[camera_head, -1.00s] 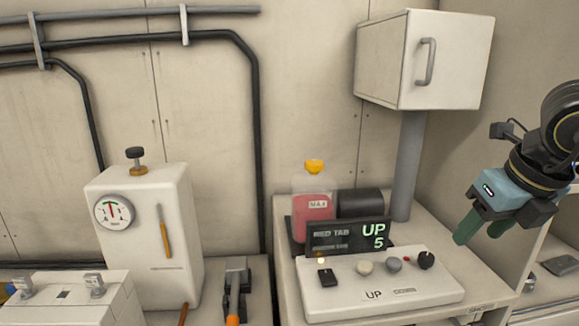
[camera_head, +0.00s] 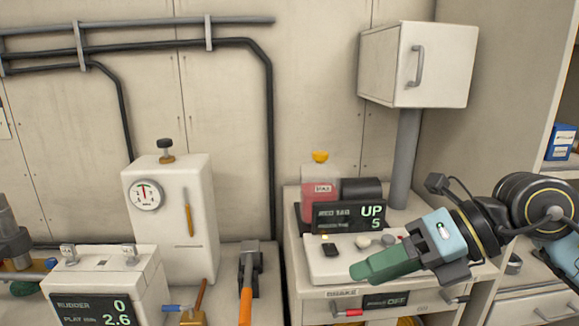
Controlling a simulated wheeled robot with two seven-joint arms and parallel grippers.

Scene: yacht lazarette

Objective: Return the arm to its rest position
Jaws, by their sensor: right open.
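My right gripper (camera_head: 372,267) comes in from the right on my arm (camera_head: 500,215). Its green fingers point left, in front of the white control panel (camera_head: 322,272). The gripper looks empty, and the gap between its fingers is hard to see from this side. It hides the right part of the panel and its knobs. The dark display (camera_head: 342,217) behind it reads UP 5. My left gripper is not in view.
A red-filled bottle (camera_head: 320,190) with a yellow cap stands behind the display. A white cabinet (camera_head: 420,65) on a grey post is above. A white gauge box (camera_head: 180,235), an orange-handled tool (camera_head: 247,290) and a RUDDER display box (camera_head: 105,280) are left.

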